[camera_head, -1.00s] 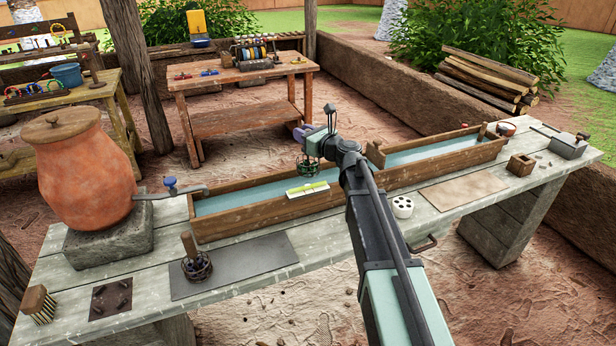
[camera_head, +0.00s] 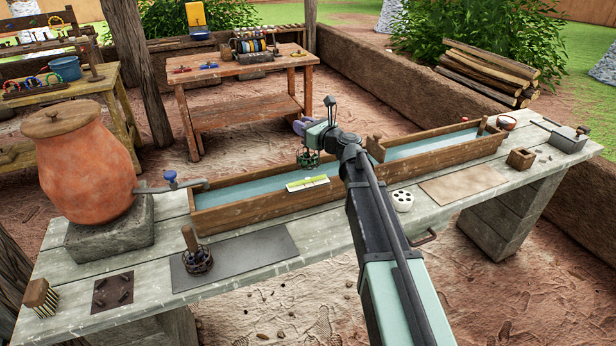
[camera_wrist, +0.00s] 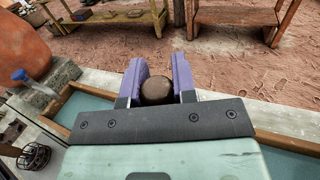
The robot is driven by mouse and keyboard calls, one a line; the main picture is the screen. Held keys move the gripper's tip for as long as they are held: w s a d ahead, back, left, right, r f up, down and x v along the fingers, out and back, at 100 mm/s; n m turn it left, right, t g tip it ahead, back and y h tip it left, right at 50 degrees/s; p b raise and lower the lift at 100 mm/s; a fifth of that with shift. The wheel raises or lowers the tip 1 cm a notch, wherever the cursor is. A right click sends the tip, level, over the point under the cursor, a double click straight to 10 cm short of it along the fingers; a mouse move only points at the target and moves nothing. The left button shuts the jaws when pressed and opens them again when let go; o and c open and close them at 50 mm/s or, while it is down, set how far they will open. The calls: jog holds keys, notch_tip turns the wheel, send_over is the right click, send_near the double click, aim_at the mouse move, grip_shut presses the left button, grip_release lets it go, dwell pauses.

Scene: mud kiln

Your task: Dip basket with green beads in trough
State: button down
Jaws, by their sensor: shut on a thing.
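My gripper (camera_head: 303,128) is shut on the handle of a basket (camera_head: 307,160). The handle's round brown end (camera_wrist: 157,91) shows between the purple fingers in the wrist view. The basket hangs over the long wooden trough (camera_head: 250,207), which holds bluish water. It appears above the far side of the trough, and I cannot tell its exact height. Green shows at the basket in the head view, but single beads are too small to make out. A second dark wire basket (camera_head: 197,260) with a wooden handle stands on a grey mat on the bench. It also shows in the wrist view (camera_wrist: 33,157).
A clay jar (camera_head: 87,160) with a blue-handled tap stands at the bench's left. A white card with a green strip (camera_head: 308,184) is at the trough's front wall. A white holed block (camera_head: 402,200) and a wooden box (camera_head: 521,158) are to the right.

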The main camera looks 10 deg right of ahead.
notch_tip(320, 180, up, 3)
jog(key=p, duration=0.3)
dwell(0.5)
